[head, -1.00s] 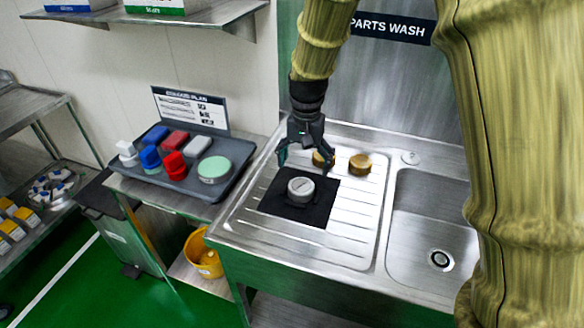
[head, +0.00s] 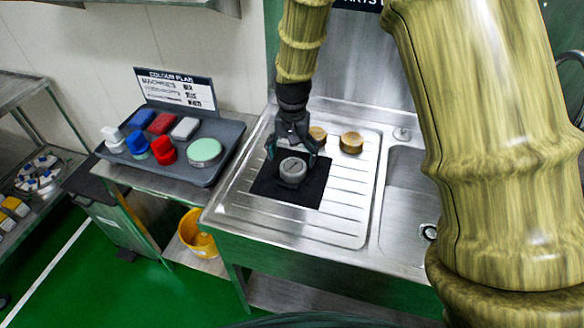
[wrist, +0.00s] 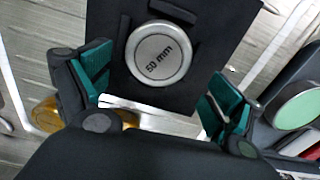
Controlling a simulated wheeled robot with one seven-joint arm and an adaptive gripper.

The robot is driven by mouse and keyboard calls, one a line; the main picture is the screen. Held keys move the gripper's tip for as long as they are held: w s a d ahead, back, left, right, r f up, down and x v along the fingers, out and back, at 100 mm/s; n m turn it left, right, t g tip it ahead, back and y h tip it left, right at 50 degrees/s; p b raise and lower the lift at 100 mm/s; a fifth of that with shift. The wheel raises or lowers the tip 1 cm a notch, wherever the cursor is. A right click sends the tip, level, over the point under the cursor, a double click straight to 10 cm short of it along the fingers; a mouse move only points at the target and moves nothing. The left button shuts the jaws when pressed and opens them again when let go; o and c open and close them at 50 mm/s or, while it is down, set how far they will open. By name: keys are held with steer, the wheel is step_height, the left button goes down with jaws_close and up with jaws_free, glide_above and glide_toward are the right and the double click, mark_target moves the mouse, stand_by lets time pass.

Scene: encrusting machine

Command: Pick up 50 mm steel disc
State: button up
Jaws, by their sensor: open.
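The steel disc (head: 293,170) lies on a black mat (head: 308,192) on the ribbed drainboard of the sink unit. In the wrist view the disc (wrist: 158,53) shows its round silver top marked "50 mm". My gripper (head: 291,152) is just above and behind the disc in the head view, pointing down. In the wrist view its two teal-padded fingers (wrist: 158,100) are spread wide to either side, with the disc between and somewhat beyond them. Nothing is held, and the fingers look clear of the disc.
Two brass discs (head: 351,142) stand behind the mat. The sink basin (head: 405,195) is to the right. A grey tray (head: 222,157) at left holds a green disc (head: 204,151) and several coloured items. A yellow bucket (head: 197,234) is below.

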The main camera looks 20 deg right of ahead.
mark_target(294, 165)
steer(key=shift+f, duration=0.25)
steer(key=shift+s+d+f+p, duration=0.15)
steer(key=shift+f+p, duration=0.1)
steer(key=shift+p, duration=0.15)
steer(key=shift+s+f, duration=0.4)
steer(key=shift+s, duration=0.25)
steer(key=shift+f, duration=0.25)
steer(key=shift+w+f, duration=0.55)
steer(key=shift+f, duration=0.15)
steer(key=shift+s+r, duration=0.2)
steer(key=shift+r, duration=0.05)
steer(key=shift+s+r, duration=0.1)
steer(key=shift+s, duration=0.05)
steer(key=c, duration=0.3)
steer(key=shift+w, duration=0.2)
steer(key=c, duration=1.1)
